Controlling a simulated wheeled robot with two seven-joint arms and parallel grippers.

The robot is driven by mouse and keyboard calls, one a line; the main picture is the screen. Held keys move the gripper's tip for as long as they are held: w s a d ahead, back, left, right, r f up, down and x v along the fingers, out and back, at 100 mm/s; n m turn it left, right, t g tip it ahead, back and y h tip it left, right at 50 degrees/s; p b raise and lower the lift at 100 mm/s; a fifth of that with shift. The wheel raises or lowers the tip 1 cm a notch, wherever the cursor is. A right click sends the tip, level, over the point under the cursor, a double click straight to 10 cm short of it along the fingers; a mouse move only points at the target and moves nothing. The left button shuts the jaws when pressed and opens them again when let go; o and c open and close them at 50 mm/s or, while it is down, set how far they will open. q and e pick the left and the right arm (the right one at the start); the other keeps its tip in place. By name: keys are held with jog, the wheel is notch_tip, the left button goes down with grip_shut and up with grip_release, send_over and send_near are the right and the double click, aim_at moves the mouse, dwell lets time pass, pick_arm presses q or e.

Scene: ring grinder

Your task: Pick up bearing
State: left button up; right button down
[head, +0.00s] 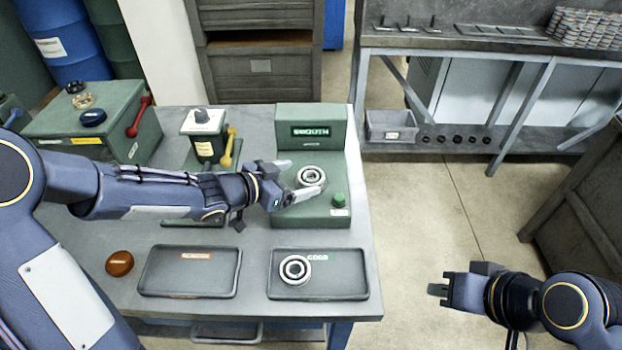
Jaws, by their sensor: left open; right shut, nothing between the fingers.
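One bearing (310,176), a metal ring with a dark centre, sits on top of the green machine (310,126) with the small display. My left gripper (306,179) reaches it from the left; its fingers are open, one on the far side and one on the near side of the bearing. I cannot tell whether they touch it. A second bearing (295,269) lies flat in the dark tray with the green label (345,285). My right gripper (438,290) is shut and empty, off the table's right side above the floor.
An empty dark tray (190,280) with an orange label and an orange-brown knob (119,263) are at the table's front left. A device with a yellow lever (228,150) and a green box with a red lever (138,117) stand behind my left arm.

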aim_at(315, 174)
pick_arm(q)
jog(key=x, duration=0.3)
jog(key=shift+w+d+f, duration=0.15)
jog(key=shift+f, duration=0.15)
jog(key=shift+r, duration=0.1)
jog(key=c, duration=1.3)
